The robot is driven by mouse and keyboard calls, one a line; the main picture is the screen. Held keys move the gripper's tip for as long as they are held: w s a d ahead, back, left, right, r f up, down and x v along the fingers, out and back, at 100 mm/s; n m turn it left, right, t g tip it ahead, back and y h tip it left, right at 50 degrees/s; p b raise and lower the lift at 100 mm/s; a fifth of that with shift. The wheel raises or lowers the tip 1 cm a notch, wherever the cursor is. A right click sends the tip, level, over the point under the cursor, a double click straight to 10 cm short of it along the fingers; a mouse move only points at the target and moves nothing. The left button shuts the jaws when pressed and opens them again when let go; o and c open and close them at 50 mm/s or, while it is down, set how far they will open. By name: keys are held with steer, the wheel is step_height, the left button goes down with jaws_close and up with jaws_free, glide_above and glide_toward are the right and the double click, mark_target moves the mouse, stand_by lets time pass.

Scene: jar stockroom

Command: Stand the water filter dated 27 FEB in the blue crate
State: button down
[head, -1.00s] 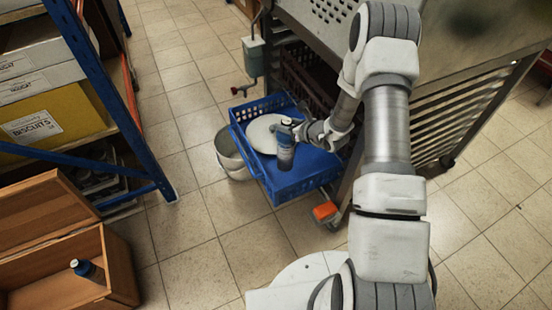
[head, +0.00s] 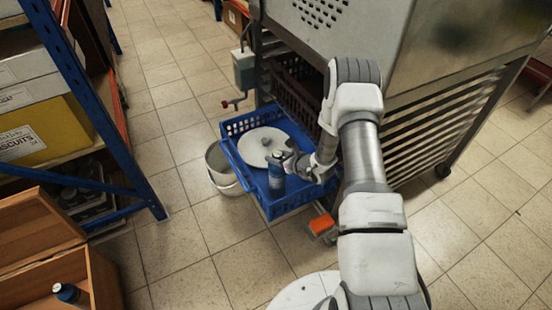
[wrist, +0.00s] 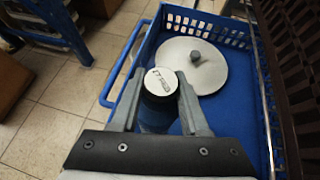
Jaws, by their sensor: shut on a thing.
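My gripper (head: 279,158) is shut on a dark blue filter with a pale cap (wrist: 161,84). The cap carries small print that looks like a date starting with 27; the rest is too small to read surely. The filter (head: 276,180) stands upright between the fingers, over or in the crate's near part. I cannot tell whether its base touches the crate floor. A second similar filter (head: 70,293) lies in the wooden box at lower left.
A round grey lid with a knob (wrist: 196,68) lies in the crate's far part, apart from the filter. A metal pot (head: 221,166) stands left of the crate. The wooden box (head: 100,283) and blue shelf are further left. Open tiled floor lies between.

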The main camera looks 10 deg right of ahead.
steer(key=shift+w, duration=0.1)
steer(key=shift+c, duration=1.9)
jaws_free()
steer(key=shift+f, duration=0.1)
